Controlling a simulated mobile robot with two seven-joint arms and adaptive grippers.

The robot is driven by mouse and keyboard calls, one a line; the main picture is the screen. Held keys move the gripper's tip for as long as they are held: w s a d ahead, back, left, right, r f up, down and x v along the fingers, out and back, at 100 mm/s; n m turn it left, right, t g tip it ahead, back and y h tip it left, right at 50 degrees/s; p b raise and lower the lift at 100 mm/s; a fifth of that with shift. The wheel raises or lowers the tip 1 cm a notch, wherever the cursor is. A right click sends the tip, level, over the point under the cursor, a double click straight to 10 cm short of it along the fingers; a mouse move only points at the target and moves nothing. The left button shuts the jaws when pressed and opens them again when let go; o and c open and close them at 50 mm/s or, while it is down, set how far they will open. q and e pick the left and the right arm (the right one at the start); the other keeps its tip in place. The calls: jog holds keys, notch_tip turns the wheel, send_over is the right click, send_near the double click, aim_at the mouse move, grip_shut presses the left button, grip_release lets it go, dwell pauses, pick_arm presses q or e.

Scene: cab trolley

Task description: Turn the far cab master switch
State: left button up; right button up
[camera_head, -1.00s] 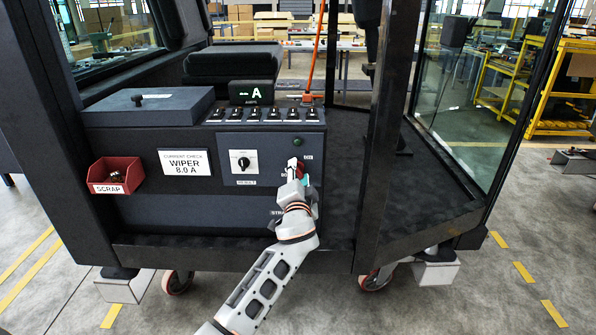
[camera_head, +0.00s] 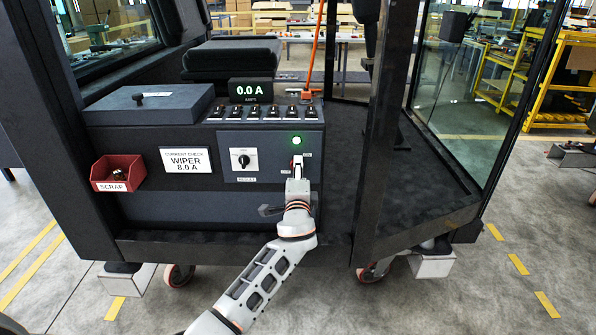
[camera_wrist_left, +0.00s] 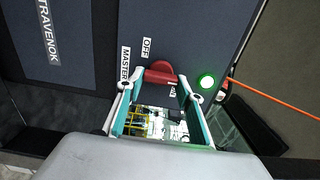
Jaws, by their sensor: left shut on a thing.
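The red master switch (camera_wrist_left: 160,73) is on the dark front panel, between labels reading MASTER, OFF and a partly hidden one. My left gripper (camera_head: 297,167) reaches up to it from below and covers most of it in the head view. In the left wrist view the fingers (camera_wrist_left: 160,90) are shut on the red handle, one on each side. The green lamp (camera_head: 296,140) just above the switch is lit, and bright in the wrist view too. The ammeter display (camera_head: 251,91) reads 0.0 A. My right gripper is not in view.
A selector knob (camera_head: 243,159) sits left of the switch, below a row of several toggles (camera_head: 265,113). A red scrap bin (camera_head: 118,172) and a card reading WIPER 8.0 A (camera_head: 187,161) are farther left. A cab post (camera_head: 378,150) stands close on the right.

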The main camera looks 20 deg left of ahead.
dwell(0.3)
pick_arm(q)
jog(key=o, duration=1.1)
jog(key=v, duration=1.2)
